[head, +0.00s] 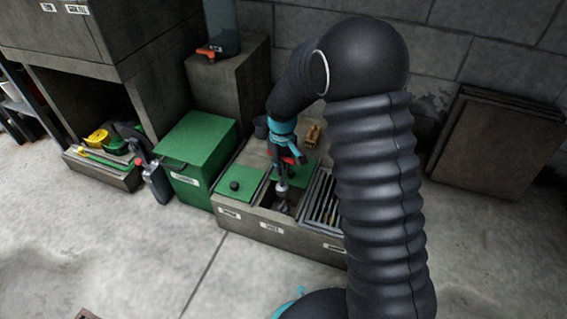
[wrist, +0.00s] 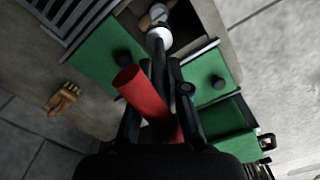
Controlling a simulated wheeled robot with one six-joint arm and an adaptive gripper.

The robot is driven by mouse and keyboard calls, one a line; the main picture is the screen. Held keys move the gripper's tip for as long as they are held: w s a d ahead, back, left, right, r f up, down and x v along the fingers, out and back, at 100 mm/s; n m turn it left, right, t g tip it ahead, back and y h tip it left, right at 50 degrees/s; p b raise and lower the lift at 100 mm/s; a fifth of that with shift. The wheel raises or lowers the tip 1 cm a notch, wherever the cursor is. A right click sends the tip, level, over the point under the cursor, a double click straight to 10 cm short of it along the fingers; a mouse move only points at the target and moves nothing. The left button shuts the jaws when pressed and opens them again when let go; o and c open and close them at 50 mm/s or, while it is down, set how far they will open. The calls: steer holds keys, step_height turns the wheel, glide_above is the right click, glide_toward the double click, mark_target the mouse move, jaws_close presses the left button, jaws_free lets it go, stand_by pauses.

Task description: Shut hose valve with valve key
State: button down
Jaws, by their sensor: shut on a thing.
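My gripper (head: 287,160) is shut on the red handle of the valve key, above the middle compartment of the low pit box. In the wrist view the red handle (wrist: 140,92) lies crosswise between my fingers. The key's pale socket end (wrist: 160,38) points down at the open compartment (wrist: 207,22). In the head view the socket end (head: 282,187) is at the opening. A brownish fitting, perhaps the hose valve (wrist: 155,14), shows just beyond the socket in the wrist view. I cannot tell whether the socket touches it. Its handle position is hidden.
A green lid with a black knob (head: 234,186) covers the left compartment; another green lid (head: 296,174) lies behind the opening. A grate (head: 322,203) covers the right. A brown glove-like object (head: 312,134) lies behind. A green box (head: 197,152) stands left.

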mark_target(283, 186)
steer(key=shift+f, duration=0.75)
steer(key=shift+r+n, duration=0.2)
steer(key=shift+n, duration=0.4)
steer(key=n, duration=0.3)
steer(key=n+b, duration=0.1)
steer(key=n, duration=0.9)
steer(key=shift+r+p, duration=0.1)
steer(key=shift+p, duration=0.2)
steer(key=n, duration=0.5)
steer(key=shift+n, duration=0.4)
steer(key=shift+f+b, duration=1.2)
steer(key=shift+f, duration=1.35)
steer(key=shift+d, duration=0.15)
